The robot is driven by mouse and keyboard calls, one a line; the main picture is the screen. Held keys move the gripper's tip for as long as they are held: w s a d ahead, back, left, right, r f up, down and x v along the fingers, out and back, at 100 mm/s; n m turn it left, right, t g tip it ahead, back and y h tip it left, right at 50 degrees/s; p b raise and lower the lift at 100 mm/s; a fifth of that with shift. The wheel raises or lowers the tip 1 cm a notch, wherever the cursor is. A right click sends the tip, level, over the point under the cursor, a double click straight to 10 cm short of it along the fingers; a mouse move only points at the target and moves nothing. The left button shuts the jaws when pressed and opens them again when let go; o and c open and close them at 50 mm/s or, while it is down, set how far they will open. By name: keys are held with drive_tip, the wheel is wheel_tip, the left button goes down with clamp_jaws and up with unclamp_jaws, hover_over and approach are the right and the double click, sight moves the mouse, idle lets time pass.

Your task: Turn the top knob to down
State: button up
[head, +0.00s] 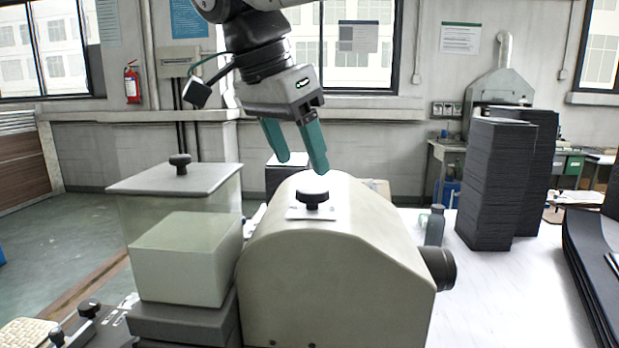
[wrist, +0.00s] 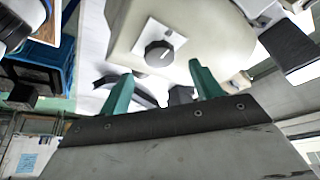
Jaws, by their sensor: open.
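The top knob (head: 312,199) is a black round knob on a white square plate on top of the beige housing (head: 330,270). In the wrist view the knob (wrist: 158,53) shows face-on with a light pointer line on it, on its white plate (wrist: 172,40). My gripper (head: 298,168) has teal fingers, open and empty, above and slightly left of the knob in the head view, not touching it. In the wrist view the fingertips (wrist: 160,72) stand apart, with the knob between and beyond them. Where the pointer aims relative to the plate's marks is too small to tell.
A second black knob (head: 438,268) sits on the housing's right side. A clear box with a lid (head: 175,178) stands close on the left. Dark stacks (head: 488,185) and a dark bottle (head: 435,225) stand at the right. The white table between is partly free.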

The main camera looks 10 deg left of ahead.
sight(311, 189)
drive_tip(key=x, duration=0.5)
drive_tip(key=shift+c, duration=0.3)
drive_tip(key=c, duration=0.9)
